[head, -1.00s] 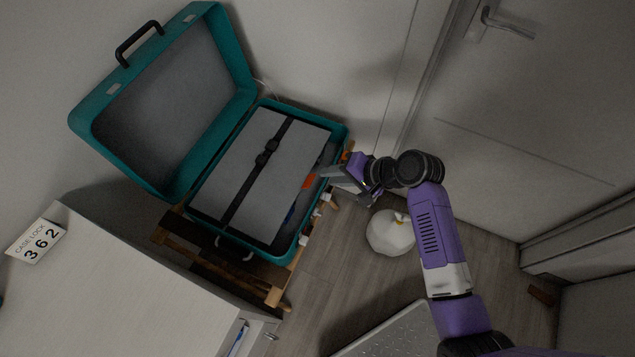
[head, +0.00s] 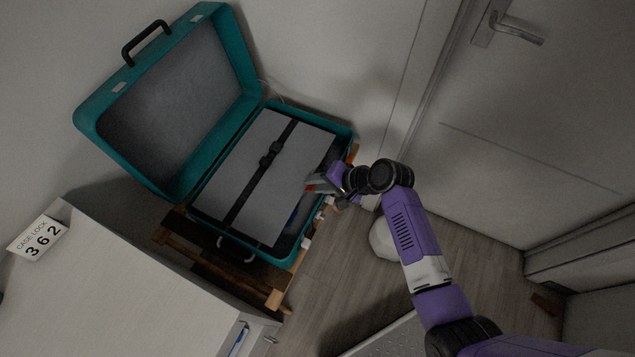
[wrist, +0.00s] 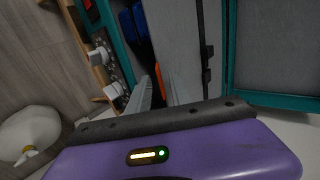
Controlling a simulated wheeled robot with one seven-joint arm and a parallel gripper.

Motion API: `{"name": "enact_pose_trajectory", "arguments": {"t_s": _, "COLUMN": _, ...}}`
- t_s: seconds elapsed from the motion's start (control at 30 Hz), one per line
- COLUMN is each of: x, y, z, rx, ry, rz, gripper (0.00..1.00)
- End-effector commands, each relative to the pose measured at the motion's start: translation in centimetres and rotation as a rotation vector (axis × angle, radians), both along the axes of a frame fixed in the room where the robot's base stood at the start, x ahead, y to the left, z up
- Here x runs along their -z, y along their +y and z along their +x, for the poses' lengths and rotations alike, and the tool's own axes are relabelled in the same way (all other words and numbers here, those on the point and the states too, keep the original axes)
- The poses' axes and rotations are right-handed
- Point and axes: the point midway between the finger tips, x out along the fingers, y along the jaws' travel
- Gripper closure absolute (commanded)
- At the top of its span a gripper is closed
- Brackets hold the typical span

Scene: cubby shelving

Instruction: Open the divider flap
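The teal suitcase (head: 340,132) stands open on a wooden rack, its lid (head: 95,120) leaning back. The grey divider flap (head: 238,160) lies flat across the lower half, with a dark strap and buckle (head: 270,155) over it. An orange tab (wrist: 158,80) shows at the flap's right edge. My gripper (head: 312,184) is at that edge. In the wrist view the two fingers (wrist: 162,85) are apart, with the orange tab between them and a gap visible. Whether they touch the tab I cannot tell. Blue items (wrist: 132,30) show in the case beside the flap.
A white cabinet (head: 120,290) with a "CASE LOCK 362" sign (head: 36,240) stands at the lower left. A white rounded bag (head: 385,240) is on the floor behind my arm. A door (head: 540,120) is at the right. The rack (head: 278,292) sticks out below the suitcase.

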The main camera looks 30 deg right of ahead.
Motion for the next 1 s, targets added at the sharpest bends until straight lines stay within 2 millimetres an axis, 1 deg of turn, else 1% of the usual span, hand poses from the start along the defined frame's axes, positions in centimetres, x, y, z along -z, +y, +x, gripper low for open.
{"name": "enact_pose_trajectory", "arguments": {"t_s": 0.03, "x": 0.0, "y": -0.01, "z": -0.01, "rx": 0.0, "ry": 0.0, "rz": 0.0, "gripper": 0.75}}
{"name": "enact_pose_trajectory", "arguments": {"t_s": 0.1, "x": -0.01, "y": -0.01, "z": -0.02, "rx": 0.0, "ry": 0.0, "rz": 0.0, "gripper": 0.88}}
{"name": "enact_pose_trajectory", "arguments": {"t_s": 0.17, "x": -0.01, "y": -0.01, "z": -0.02, "rx": 0.0, "ry": 0.0, "rz": 0.0, "gripper": 1.0}}
{"name": "enact_pose_trajectory", "arguments": {"t_s": 1.0, "x": 0.04, "y": -0.08, "z": -0.08, "rx": 0.001, "ry": 0.001, "rz": -0.001, "gripper": 1.0}}
